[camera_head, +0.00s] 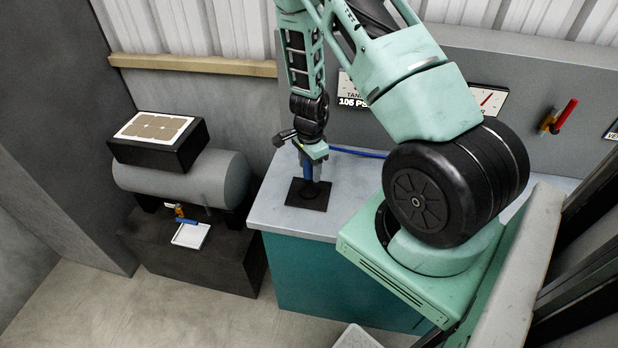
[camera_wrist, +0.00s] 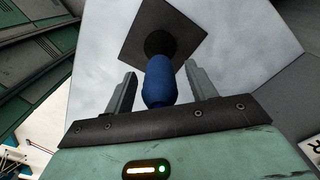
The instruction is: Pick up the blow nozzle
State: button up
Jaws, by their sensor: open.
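The blow nozzle (camera_wrist: 160,82) shows in the wrist view as a blue rounded body between my two fingers. Its far end meets a dark round piece on a black square plate (camera_wrist: 186,20). In the head view the blue nozzle (camera_head: 308,171) stands upright above the black plate (camera_head: 295,194) on the grey bench top, partly covered by the fingers. My gripper (camera_wrist: 160,88) is open, with one finger on each side of the nozzle and a visible gap on both sides. In the head view my gripper (camera_head: 315,170) points down over the plate.
The grey bench top (camera_head: 272,216) has free room around the plate. A blue hose (camera_head: 358,152) lies behind the gripper. A grey panel with gauges (camera_head: 488,99) and a red-handled valve (camera_head: 563,116) stands behind. A grey tank (camera_head: 180,181) is at the left.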

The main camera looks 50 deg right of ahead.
jog(key=shift+f, duration=0.55)
grip_shut()
notch_tip(320, 180, up, 10)
jog(key=shift+b, duration=0.45)
jog(key=c, duration=0.8)
grip_release()
grip_shut()
